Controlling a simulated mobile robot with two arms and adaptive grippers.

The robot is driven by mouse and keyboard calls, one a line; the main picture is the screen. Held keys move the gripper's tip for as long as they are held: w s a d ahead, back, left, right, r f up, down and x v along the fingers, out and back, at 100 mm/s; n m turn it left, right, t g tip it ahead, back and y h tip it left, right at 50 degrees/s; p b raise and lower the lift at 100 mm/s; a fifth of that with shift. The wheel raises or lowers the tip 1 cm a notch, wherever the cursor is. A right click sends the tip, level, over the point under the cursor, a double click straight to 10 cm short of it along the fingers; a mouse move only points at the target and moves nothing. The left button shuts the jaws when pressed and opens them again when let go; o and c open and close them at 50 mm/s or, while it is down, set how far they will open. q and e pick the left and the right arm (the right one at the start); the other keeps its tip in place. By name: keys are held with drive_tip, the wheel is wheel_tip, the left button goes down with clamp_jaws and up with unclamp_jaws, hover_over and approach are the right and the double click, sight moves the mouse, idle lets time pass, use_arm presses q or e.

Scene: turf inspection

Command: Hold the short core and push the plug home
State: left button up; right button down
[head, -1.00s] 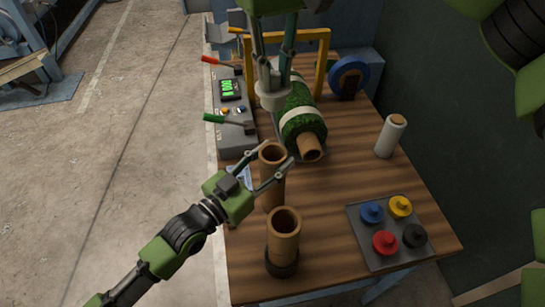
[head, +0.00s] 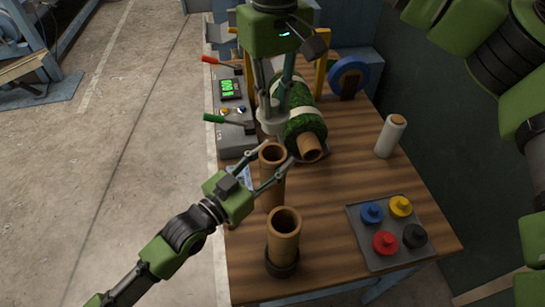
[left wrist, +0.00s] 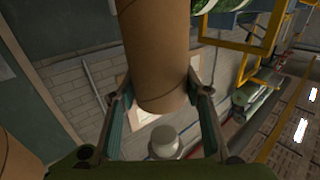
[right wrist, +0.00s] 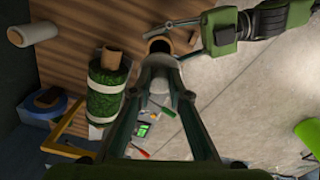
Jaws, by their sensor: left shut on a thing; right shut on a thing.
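The short core (head: 272,180) is a brown cardboard tube standing upright with its open mouth up. My left gripper (head: 276,155) is shut on it near the top, one finger on each side; the left wrist view also shows the core (left wrist: 157,60) between the fingers. My right gripper (head: 273,108) points down and is shut on the pale plug (head: 273,123). The plug is close to the core's mouth, apparently just above and behind it, and not seated in it. The right wrist view shows the plug (right wrist: 158,61) in front of the core's dark mouth (right wrist: 160,45).
Another cardboard core (head: 284,240) stands in a dark base in front. A green turf roll (head: 300,115) lies behind. A grey tray (head: 373,256) holds several coloured plugs. A white roll (head: 390,136) stands right. A control box (head: 232,130) with levers is left. The right-middle tabletop is clear.

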sight(275, 116)
drive_tip(key=shift+f, duration=3.2)
drive_tip(key=shift+n, duration=1.4)
drive_tip(key=shift+f, duration=1.95)
drive_tip(key=shift+f, duration=0.2)
drive_tip(key=shift+f, duration=0.2)
drive_tip(key=shift+s+f, duration=0.1)
drive_tip(key=shift+f, duration=0.2)
drive_tip(key=shift+r, duration=0.1)
